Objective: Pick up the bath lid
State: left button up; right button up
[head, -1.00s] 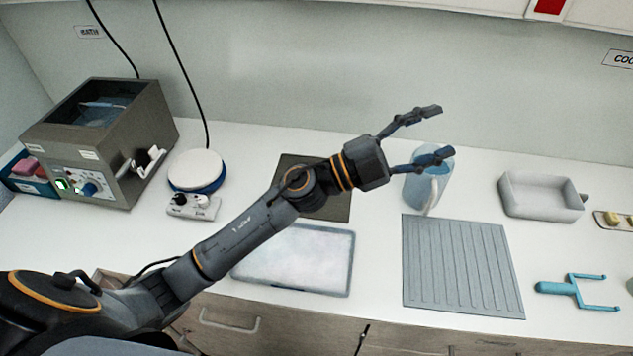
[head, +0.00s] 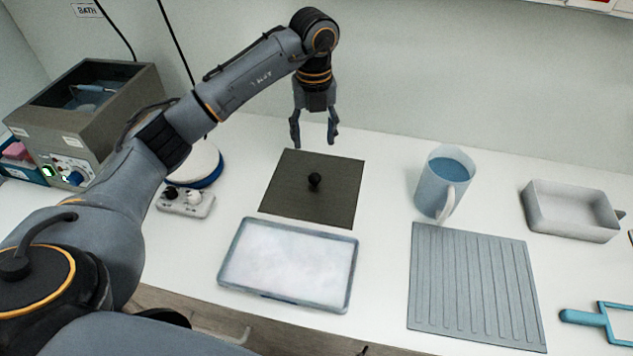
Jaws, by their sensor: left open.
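The bath lid is a dark grey flat square plate (head: 290,196) with a round black knob (head: 315,180) at its middle. It lies flat on the white counter, behind the white-filled tray. My left gripper (head: 314,143) points down with its two fingers apart and empty. In the picture it is just above the lid's far edge, short of the knob; its exact height is hard to tell. The grey bath (head: 95,117) stands open-topped at the left, partly hidden by my left arm. My right gripper is not in view.
A shallow tray with white contents (head: 354,275) lies in front of the lid. A white round-topped device (head: 208,160) is left.

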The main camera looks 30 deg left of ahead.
pick_arm(q)
jog(key=p, duration=0.2)
send_over(315, 176)
notch_tip(315, 176, down, 8)
jog(key=shift+r, duration=0.15)
jog(key=shift+s+f, duration=0.1)
jog(key=shift+f, duration=0.15)
notch_tip(315, 176, down, 4)
jog(key=shift+r+p, duration=0.15)
jog(key=shift+p, duration=0.85)
jog(key=shift+f, duration=0.5)
jog(key=c, duration=1.2)
jog(key=shift+o, duration=0.2)
